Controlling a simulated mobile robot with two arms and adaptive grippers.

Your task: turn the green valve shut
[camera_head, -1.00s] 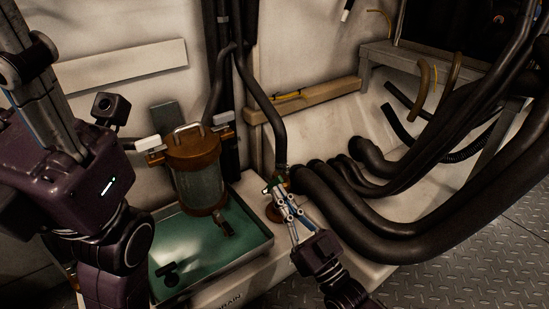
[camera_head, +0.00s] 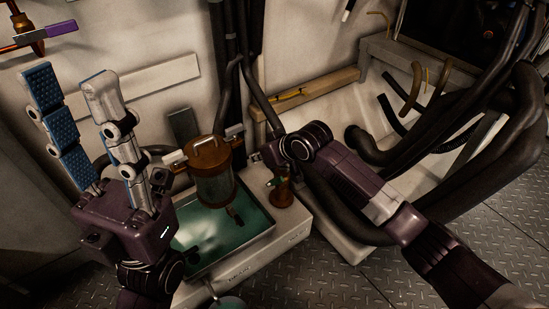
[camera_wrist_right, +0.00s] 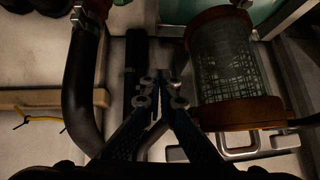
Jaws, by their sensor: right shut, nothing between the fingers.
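The green valve (camera_head: 275,182) is a small green handle on a copper-coloured fitting (camera_head: 283,194), on the pale ledge right of the tray. My right gripper (camera_wrist_right: 164,80) has its fingers together and empty in the wrist view. In the head view my right wrist is just above the valve, apart from it, and hides the fingers. I cannot make out the green handle in the wrist view. My left gripper (camera_head: 70,88) is at the left with its two blue-padded fingers pointing up, spread and empty, away from the valve.
A copper-topped glass canister (camera_head: 214,186) stands in the green tray (camera_head: 262,236), left of the valve; the canister (camera_wrist_right: 225,60) fills the right of the wrist view. A black hose (camera_wrist_right: 80,90) runs left of my fingers. Thick black hoses (camera_head: 345,222) crowd the valve's right side.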

